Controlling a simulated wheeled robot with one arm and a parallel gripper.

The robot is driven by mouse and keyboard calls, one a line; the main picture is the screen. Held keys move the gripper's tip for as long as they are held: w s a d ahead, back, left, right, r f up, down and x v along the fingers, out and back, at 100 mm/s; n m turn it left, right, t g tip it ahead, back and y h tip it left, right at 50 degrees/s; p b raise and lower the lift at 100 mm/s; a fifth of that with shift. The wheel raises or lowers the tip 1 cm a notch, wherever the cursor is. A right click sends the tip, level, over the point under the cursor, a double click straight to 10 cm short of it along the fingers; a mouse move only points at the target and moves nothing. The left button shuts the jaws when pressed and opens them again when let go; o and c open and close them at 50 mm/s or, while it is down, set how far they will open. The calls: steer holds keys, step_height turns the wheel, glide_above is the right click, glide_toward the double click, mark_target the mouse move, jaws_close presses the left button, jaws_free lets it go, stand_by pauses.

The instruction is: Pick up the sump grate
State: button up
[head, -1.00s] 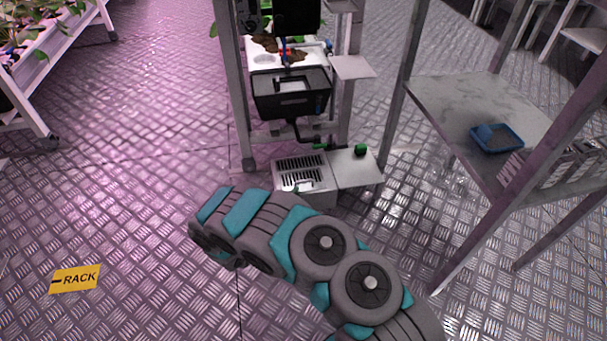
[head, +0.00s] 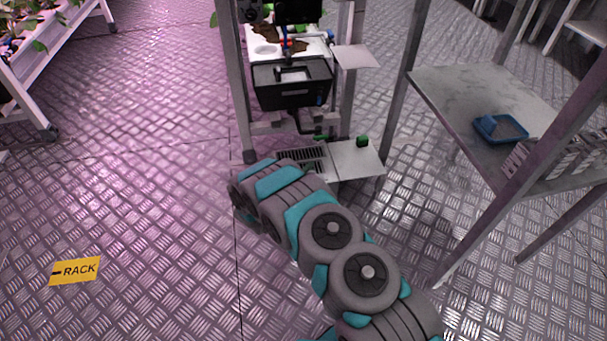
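The sump grate (head: 302,155) is a pale panel with dark slots, low at the foot of the metal rack. It lies beside a flat light plate (head: 354,160). My grey and teal arm reaches in from the bottom right, and its far part covers the front of the grate in this view. My gripper does not show; the far end of the arm points down and away behind its own links, left of the grate. I cannot tell how far the arm is above it.
A black bin (head: 291,84) hangs in the rack above the grate, between metal posts. A small green item (head: 362,141) sits on the plate's back edge. A metal table (head: 470,95) with a blue tray (head: 500,141) stands right. The floor around the RACK label (head: 75,270) is clear.

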steer(key=shift+w+d+f, duration=0.1)
steer(key=shift+w+d, duration=0.25)
steer(key=shift+w, duration=0.3)
steer(key=shift+c, duration=0.2)
jaws_close()
stand_by(0.8)
